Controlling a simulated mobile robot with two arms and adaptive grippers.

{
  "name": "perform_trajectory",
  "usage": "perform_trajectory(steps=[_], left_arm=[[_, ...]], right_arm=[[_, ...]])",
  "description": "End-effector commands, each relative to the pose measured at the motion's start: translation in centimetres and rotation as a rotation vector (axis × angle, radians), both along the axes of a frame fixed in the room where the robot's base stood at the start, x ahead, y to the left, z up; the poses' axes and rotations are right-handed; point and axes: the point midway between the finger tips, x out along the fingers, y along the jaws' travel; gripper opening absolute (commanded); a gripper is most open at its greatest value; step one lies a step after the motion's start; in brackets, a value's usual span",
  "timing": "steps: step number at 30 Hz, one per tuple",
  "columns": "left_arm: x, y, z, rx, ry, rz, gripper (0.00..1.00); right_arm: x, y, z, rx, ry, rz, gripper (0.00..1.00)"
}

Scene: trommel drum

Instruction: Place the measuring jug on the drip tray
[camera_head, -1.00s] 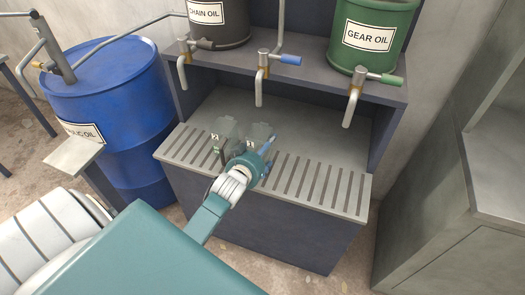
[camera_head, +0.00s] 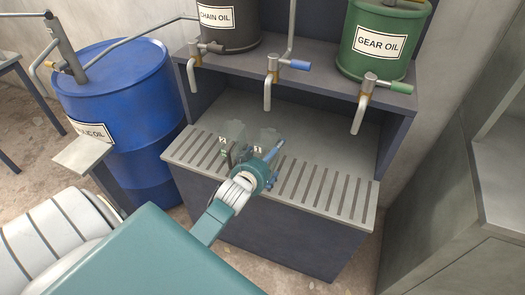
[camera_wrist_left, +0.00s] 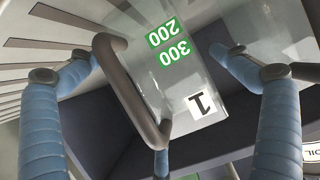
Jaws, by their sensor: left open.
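Two clear measuring jugs stand side by side at the slotted drip tray (camera_head: 333,194). The left jug (camera_head: 233,131) has a small white label. The right jug (camera_head: 267,136) is partly hidden behind my left gripper (camera_head: 278,160). In the left wrist view a clear jug (camera_wrist_left: 200,55) with a grey handle, green 200 and 300 marks and a white label "1" shows between the spread blue fingers of my left gripper (camera_wrist_left: 165,120). The handle lies between the fingers, which look apart from the jug. My right gripper is out of view.
Three taps hang above the bench recess, the middle one with a blue handle (camera_head: 291,65). The chain oil drum (camera_head: 230,35) and green gear oil drum (camera_head: 372,20) stand above. A blue drum (camera_head: 125,95) stands left. The tray's right part is clear.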

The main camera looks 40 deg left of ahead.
Motion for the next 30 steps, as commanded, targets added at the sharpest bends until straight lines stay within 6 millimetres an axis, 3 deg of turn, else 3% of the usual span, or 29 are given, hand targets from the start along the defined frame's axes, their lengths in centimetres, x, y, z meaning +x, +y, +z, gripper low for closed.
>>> perform_trajectory(steps=[9,15,30], left_arm=[[-6.2,-1.5,2.5,-0.002,0.003,0.000,1.00],[-8.9,-2.1,3.7,0.000,0.002,0.001,1.00],[-9.8,-2.3,4.2,0.000,0.001,0.001,1.00]], right_arm=[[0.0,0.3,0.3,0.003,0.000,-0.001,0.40],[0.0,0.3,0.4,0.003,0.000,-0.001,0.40],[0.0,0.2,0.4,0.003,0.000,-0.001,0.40]])
